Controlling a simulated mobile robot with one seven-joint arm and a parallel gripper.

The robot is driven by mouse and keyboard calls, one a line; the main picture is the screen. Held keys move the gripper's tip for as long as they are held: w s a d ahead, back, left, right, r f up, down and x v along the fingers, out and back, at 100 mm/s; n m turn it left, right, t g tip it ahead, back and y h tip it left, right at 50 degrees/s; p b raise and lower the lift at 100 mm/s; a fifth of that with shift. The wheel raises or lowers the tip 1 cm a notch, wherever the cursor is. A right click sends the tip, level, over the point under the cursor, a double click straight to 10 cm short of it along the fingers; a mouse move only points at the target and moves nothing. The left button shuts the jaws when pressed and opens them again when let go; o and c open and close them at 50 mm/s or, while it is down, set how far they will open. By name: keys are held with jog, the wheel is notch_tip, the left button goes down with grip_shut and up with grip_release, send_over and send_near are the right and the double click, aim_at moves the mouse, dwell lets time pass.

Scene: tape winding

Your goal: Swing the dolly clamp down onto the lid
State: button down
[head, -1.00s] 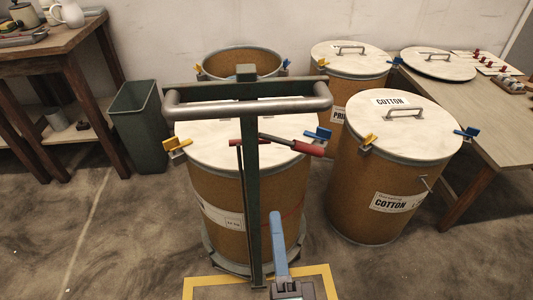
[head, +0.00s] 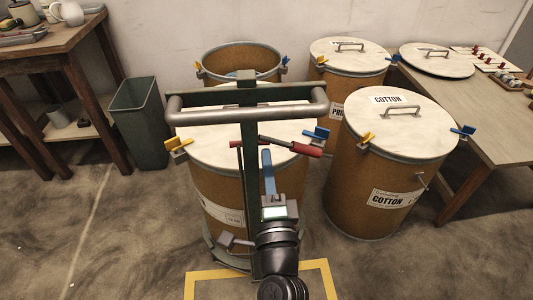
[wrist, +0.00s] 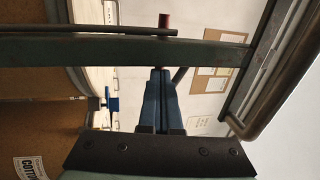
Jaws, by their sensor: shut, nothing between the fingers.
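The dolly clamp (head: 290,144) is a dark lever with a red grip (head: 308,150), reaching right from the green dolly upright (head: 250,190) and appearing above the lid. The pale lid (head: 210,150) sits on the brown drum (head: 215,187) on the dolly. My gripper (head: 267,153) has its blue fingers together, pointing up just below the clamp lever in the picture; contact cannot be told. In the wrist view the shut fingers (wrist: 160,72) reach toward the green upright (wrist: 90,50), with a red piece (wrist: 164,20) beyond it.
The dolly's grey handlebar (head: 215,103) spans above the lid. A yellow latch (head: 177,145) and a blue latch (head: 318,133) sit at the drum's rim. A cotton drum (head: 375,185) stands close on the right, a green bin (head: 140,125) at left. Yellow floor marking (head: 225,283) lies in front.

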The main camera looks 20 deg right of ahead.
jog(key=shift+w+d+r, duration=0.15)
jog(key=shift+w+d, duration=0.1)
jog(key=shift+w, duration=0.4)
